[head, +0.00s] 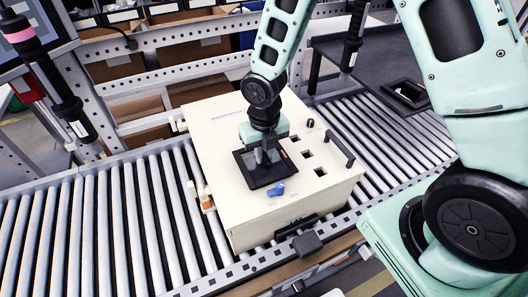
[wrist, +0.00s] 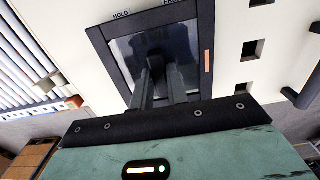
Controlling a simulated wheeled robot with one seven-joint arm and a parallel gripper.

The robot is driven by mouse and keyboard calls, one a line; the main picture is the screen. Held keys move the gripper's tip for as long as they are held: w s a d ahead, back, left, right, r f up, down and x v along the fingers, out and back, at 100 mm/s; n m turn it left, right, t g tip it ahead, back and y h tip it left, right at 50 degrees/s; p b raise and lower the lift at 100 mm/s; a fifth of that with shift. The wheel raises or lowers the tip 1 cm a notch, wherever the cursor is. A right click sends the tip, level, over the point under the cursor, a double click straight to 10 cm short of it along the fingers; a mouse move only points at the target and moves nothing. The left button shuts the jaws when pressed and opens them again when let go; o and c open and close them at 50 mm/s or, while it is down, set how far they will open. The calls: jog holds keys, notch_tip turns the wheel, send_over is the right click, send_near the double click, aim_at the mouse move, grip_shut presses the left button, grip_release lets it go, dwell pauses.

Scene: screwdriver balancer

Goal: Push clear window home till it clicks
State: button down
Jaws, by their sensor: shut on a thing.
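The clear window (head: 273,174) is a dark see-through pane in a black frame on top of a cream box (head: 218,132). In the wrist view the pane (wrist: 128,52) lies inside its thick black frame (wrist: 203,50), beside the printed word HOLD. My gripper (head: 262,160) reaches straight down over the window. In the wrist view my gripper's two fingers (wrist: 163,68) are close together over the middle of the pane, shut on part of the window. The fingertips blend into the dark pane, so the exact contact is hidden. Whether the window is fully seated cannot be told.
The box stands on a roller conveyor (head: 100,235). A blue knob-like part (head: 276,189) sits near the window's front edge. Square holes (head: 320,172) and a black handle (head: 340,148) are to the right. Small orange-and-white items (head: 204,197) are at the left side.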

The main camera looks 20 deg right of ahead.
jog(key=shift+f, duration=0.8)
dwell(1.5)
jog(key=c, duration=1.3)
grip_release()
jog(key=shift+b, duration=0.3)
notch_tip(320, 180, up, 17)
jog(key=shift+r, duration=0.2)
jog(key=s+a+f+m+b, duration=0.1)
jog(key=s+a+m+b, duration=0.1)
jog(key=s+m, duration=0.8)
jog(key=s+a+f+m+b, duration=0.2)
jog(key=s+m, duration=0.8)
jog(key=m, duration=0.8)
jog(key=shift+a+f+y+b, duration=0.3)
jog(key=shift+a+b, duration=0.35)
jog(key=shift+a, duration=0.5)
